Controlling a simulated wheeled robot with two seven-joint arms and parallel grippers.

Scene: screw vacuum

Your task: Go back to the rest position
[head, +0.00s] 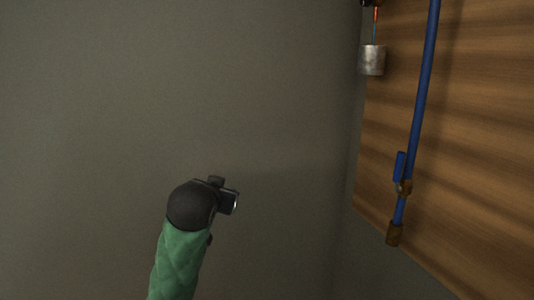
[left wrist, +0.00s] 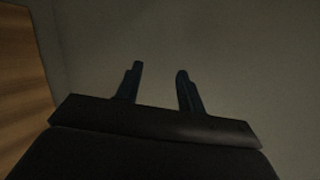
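My left arm, in a green sleeve with a black wrist, rises from the bottom of the head view. Its left gripper (head: 228,202) is in front of the bare grey wall, touching nothing that I can see. In the left wrist view the two dark fingers of the left gripper (left wrist: 159,70) stand apart with nothing between them. My right arm and right gripper are not in view.
A wooden panel (head: 474,130) stands on the right, also at the left edge of the left wrist view (left wrist: 20,85). A blue pipe (head: 422,85) with a blue-handled valve (head: 400,168) runs down it. A metal can (head: 371,60) hangs at top. The left is clear.

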